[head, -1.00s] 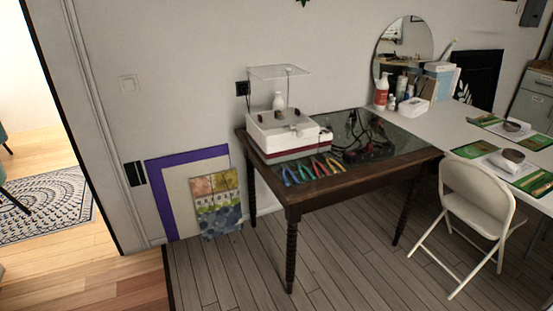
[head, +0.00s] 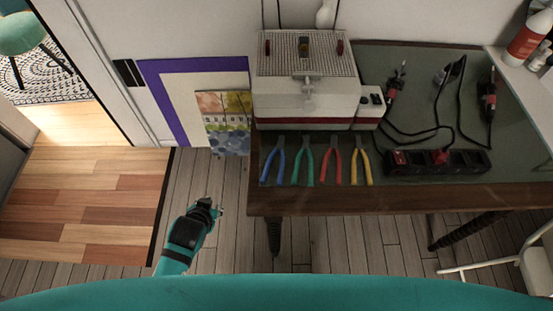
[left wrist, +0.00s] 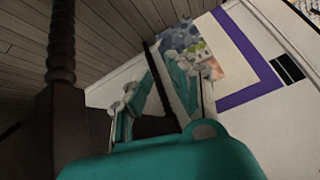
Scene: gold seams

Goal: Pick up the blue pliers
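The blue pliers (head: 272,162) lie on the dark table top (head: 420,200) near its front left corner, leftmost in a row of pliers. Their handles point toward me. My left gripper (head: 214,208) is to the left of the table, apart from the pliers, over the grey floor in the head view. In the left wrist view its two fingers (left wrist: 158,82) stand apart with nothing between them. The pliers do not show in the left wrist view. My right gripper is not in view.
Green pliers (head: 303,162), red pliers (head: 332,162) and yellow pliers (head: 361,162) lie to the right. A white machine (head: 305,95) stands behind them. A black power strip (head: 438,163) with cables lies further right. A dark turned table leg (left wrist: 62,45) is close to the left wrist.

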